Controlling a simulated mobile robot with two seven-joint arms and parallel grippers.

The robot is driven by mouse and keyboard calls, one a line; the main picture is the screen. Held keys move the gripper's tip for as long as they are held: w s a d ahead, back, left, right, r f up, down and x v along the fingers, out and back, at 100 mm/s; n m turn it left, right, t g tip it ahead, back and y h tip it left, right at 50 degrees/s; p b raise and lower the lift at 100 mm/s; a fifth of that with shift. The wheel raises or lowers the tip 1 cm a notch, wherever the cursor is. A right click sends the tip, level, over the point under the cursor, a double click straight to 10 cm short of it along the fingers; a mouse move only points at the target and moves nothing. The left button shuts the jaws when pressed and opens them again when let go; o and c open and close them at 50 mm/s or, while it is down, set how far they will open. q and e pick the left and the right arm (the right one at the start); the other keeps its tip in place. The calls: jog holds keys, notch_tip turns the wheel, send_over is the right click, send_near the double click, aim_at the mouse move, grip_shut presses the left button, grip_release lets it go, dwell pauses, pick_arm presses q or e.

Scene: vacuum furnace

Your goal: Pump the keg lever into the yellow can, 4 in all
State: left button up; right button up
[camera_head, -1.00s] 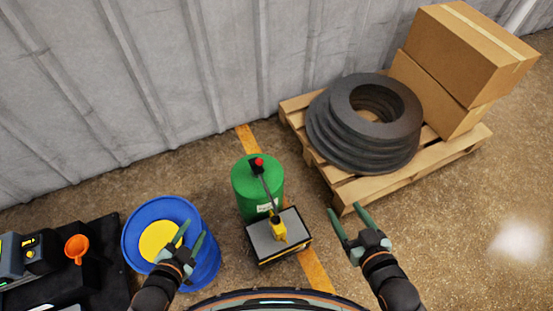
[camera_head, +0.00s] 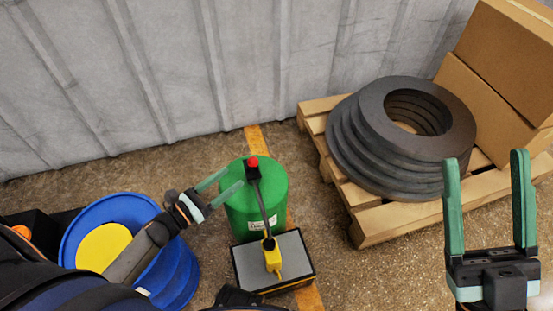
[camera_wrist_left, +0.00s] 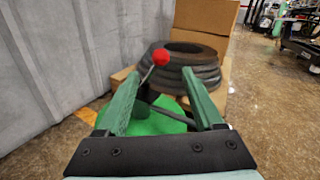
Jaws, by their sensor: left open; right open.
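The green keg (camera_head: 240,215) stands on the floor near the wall. Its lever ends in a red knob (camera_head: 253,162) above the keg top. A dark spout runs from the keg top to over the yellow can (camera_head: 273,258), which stands on a grey-topped box (camera_head: 296,250). My left gripper (camera_head: 235,177) is open at the keg's upper left, its fingers pointing toward the lever. In the left wrist view the knob (camera_wrist_left: 160,58) appears between the open fingertips, seemingly just beyond them. My right gripper (camera_head: 486,157) is open and empty at the right, away from the keg.
A blue drum (camera_head: 180,275) with a yellow disc (camera_head: 102,247) inside stands left, partly behind my left arm. A pallet (camera_head: 385,226) with stacked dark rings (camera_head: 440,110) and cardboard boxes (camera_head: 505,60) stands at the right. A corrugated wall (camera_head: 130,80) closes the back.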

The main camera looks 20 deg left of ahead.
aim_at(257, 159)
pick_arm(q)
jog(key=b+x, duration=0.2)
jog(key=x, duration=1)
jog(key=shift+w+d, duration=0.2)
jog(key=shift+w, duration=0.05)
grip_shut()
dwell(1.0)
